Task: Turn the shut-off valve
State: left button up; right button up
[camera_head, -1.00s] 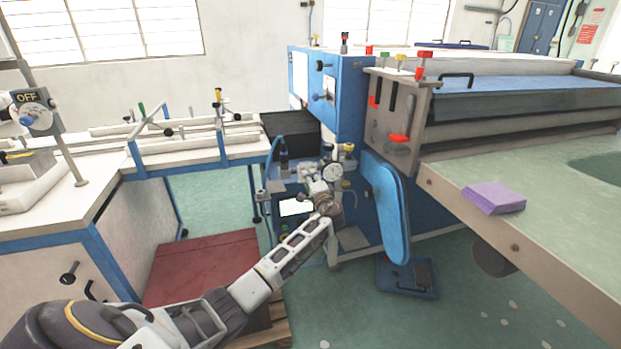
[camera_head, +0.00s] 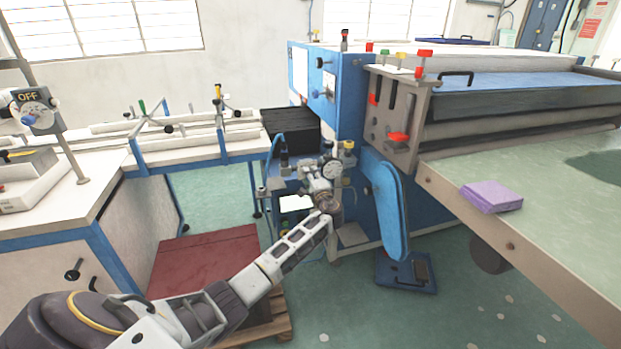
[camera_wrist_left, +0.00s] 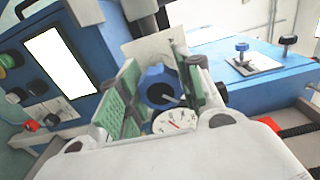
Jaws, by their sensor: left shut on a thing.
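My left gripper (camera_head: 323,186) is at the pipe fittings beside the round white pressure gauge (camera_head: 331,169), in front of the blue machine. In the left wrist view the gripper's green-padded fingers (camera_wrist_left: 162,92) are on either side of a blue round part (camera_wrist_left: 158,84) with a dark centre, which looks like the shut-off valve. The fingers are shut on it. The gauge face with its red needle (camera_wrist_left: 174,122) shows just beyond the gripper body. In the head view the valve is hidden behind the gripper and wrist. My right gripper is not in view.
The blue machine (camera_head: 345,100) stands close behind the gripper. A blue padded panel (camera_head: 388,205) hangs to the right, near a pale green table (camera_head: 560,190) with a purple block (camera_head: 491,196). A red-topped pallet (camera_head: 205,262) lies below left.

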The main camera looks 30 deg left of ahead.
pick_arm(q)
jog(key=shift+f, duration=0.1)
jog(key=o, duration=1)
jog(key=shift+d, duration=0.1)
jog(key=shift+o, duration=0.2)
jog(key=v, duration=1.2)
